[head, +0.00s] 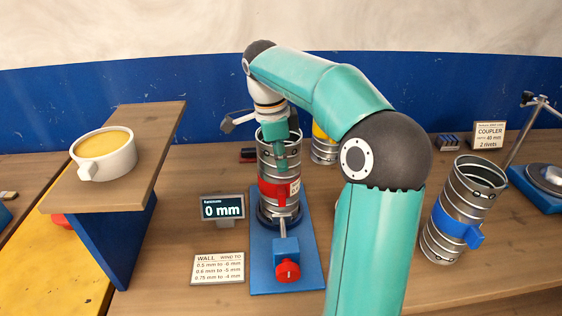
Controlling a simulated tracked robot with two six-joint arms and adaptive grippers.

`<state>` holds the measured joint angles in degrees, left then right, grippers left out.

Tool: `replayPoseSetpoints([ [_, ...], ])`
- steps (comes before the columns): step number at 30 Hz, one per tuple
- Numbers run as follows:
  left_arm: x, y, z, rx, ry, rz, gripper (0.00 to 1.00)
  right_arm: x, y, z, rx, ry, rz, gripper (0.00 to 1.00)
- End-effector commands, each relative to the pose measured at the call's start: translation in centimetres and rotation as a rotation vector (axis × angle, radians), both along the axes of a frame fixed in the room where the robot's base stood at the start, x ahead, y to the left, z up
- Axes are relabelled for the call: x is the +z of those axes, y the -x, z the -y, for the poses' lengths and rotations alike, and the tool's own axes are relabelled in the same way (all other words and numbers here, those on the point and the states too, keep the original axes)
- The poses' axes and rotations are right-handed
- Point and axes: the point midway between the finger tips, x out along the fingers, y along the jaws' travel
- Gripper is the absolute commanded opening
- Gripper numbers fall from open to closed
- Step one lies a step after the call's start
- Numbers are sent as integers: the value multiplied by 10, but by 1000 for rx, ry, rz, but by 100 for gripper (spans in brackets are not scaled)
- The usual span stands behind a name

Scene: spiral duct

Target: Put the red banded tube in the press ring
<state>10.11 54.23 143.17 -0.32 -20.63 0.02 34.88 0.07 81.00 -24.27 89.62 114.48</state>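The red banded tube (267,189) is a ribbed metal cylinder with a red band and a small white label. It stands upright, its lower end at the dark press ring (265,219) on a blue base plate; how deep it sits in the ring is unclear. My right gripper (281,151) reaches down from above to the tube's top rim. Its teal fingers are close together at the tube's wall, one in front of it, and appear shut on it. The other fingertip is partly hidden. My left gripper is out of view.
A blue banded tube (457,212) stands at the right, and a yellow banded tube (323,147) stands behind my arm. A red knob (287,270) sits at the front of the base. A display (222,208) reads 0 mm. A cup (103,153) stands on a raised shelf at left.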

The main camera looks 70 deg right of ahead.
Motion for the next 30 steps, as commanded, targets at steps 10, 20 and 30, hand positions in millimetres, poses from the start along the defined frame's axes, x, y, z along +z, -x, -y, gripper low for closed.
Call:
replayPoseSetpoints([
  [10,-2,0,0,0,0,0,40,-2,0,0,-1,1,1,8],
  [20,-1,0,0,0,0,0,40,-1,0,0,-1,0,0,31],
  [30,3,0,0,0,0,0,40,19,-2,-1,-1,2,2,31],
])
